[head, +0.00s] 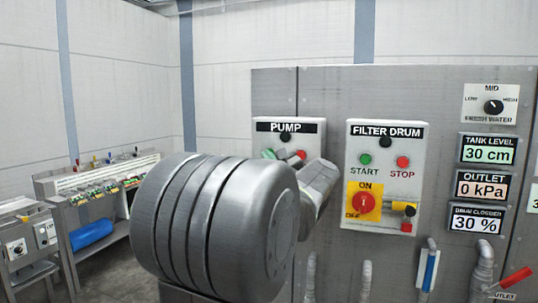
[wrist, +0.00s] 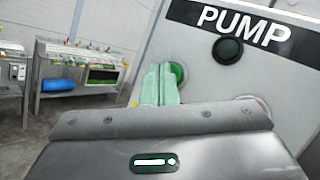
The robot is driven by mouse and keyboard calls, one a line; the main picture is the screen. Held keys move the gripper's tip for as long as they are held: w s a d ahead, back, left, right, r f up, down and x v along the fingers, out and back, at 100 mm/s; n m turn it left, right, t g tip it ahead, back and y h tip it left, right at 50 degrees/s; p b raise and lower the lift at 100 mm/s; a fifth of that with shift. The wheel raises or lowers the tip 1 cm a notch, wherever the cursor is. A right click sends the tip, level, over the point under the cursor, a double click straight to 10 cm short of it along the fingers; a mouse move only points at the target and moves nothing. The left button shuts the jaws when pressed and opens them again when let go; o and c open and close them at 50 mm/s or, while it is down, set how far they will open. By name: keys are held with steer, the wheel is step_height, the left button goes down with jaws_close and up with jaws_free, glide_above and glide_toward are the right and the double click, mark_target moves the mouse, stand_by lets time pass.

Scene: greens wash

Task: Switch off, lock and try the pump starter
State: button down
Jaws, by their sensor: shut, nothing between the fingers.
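The pump starter (head: 262,135) is a grey box marked PUMP, with a dark round lamp (wrist: 228,50) under its label. My arm hides most of its lower part in the head view. In the wrist view its green button (wrist: 178,76) shows just behind my gripper (wrist: 160,80). The red button (wrist: 247,103) is partly hidden behind my wrist's edge. My gripper is shut and empty, its pale green fingers together at the green button. I cannot tell whether they touch it. The pump's switch and any lock on it are hidden.
The filter drum starter (head: 352,160) stands to the right, its red handle (head: 365,202) upright towards ON, with a yellow and red padlock (head: 403,208) beside it. Gauges, a selector knob (head: 493,106) and pipes are further right. A bench (head: 100,180) stands at the left.

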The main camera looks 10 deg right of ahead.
steer(key=shift+w+d, duration=0.1)
steer(key=shift+w, duration=0.1)
stand_by(0.3)
steer(key=shift+s, duration=0.15)
steer(key=shift+s+a+b, duration=0.35)
steer(key=shift+s+a, duration=0.1)
steer(key=shift+s, duration=0.1)
steer(key=s+a, duration=0.1)
steer(key=s+a+b, duration=0.1)
steer(key=s, duration=0.2)
steer(key=shift+s+a, duration=0.1)
steer(key=shift+a, duration=0.3)
stand_by(0.7)
